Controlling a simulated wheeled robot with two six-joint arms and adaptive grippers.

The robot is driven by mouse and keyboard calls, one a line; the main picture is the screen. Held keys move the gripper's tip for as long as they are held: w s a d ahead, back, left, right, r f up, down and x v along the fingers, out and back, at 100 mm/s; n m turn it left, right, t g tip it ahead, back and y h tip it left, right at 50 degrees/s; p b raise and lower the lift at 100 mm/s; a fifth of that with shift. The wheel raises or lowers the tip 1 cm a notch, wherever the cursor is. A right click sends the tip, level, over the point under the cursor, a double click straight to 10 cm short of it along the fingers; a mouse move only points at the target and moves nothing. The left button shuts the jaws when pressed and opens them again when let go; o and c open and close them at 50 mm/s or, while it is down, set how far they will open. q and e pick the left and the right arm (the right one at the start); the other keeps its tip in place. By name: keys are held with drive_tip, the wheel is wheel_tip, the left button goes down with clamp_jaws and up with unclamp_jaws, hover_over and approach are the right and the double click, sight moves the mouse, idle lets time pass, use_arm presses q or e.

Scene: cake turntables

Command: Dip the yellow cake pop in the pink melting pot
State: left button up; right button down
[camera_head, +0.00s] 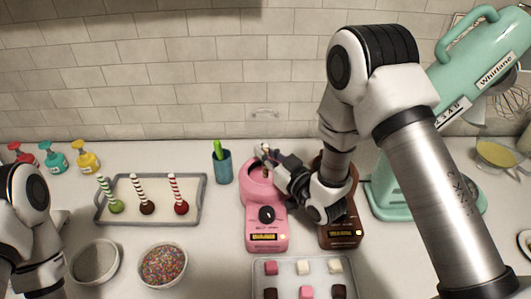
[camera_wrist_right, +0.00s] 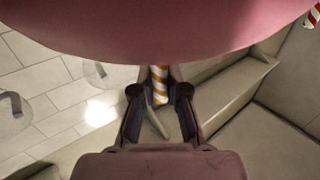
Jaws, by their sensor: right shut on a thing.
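The pink melting pot (camera_head: 266,230) stands on the counter near the middle, with a dial and a lit display on its front. My right gripper (camera_head: 266,156) reaches in from the right over the pot's opening. It is shut on the yellow-and-white striped stick of the yellow cake pop (camera_wrist_right: 159,88), seen between the fingers in the right wrist view (camera_wrist_right: 159,95). The cake's head is hidden in the wrist view behind a large pink curved surface. I cannot tell whether it touches the pot's contents. My left gripper is out of view; only my left arm shows.
A brown melting pot (camera_head: 341,233) stands right of the pink one, partly behind my arm. A tray (camera_head: 192,214) with several cake pops and a blue cup (camera_head: 221,168) lie left. A sprinkles bowl (camera_head: 163,265), sweets tray (camera_head: 345,270) and green mixer (camera_head: 385,200) are nearby.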

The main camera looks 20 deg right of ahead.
drive_tip(key=shift+r+p, duration=1.55)
drive_tip(key=shift+r, duration=1.05)
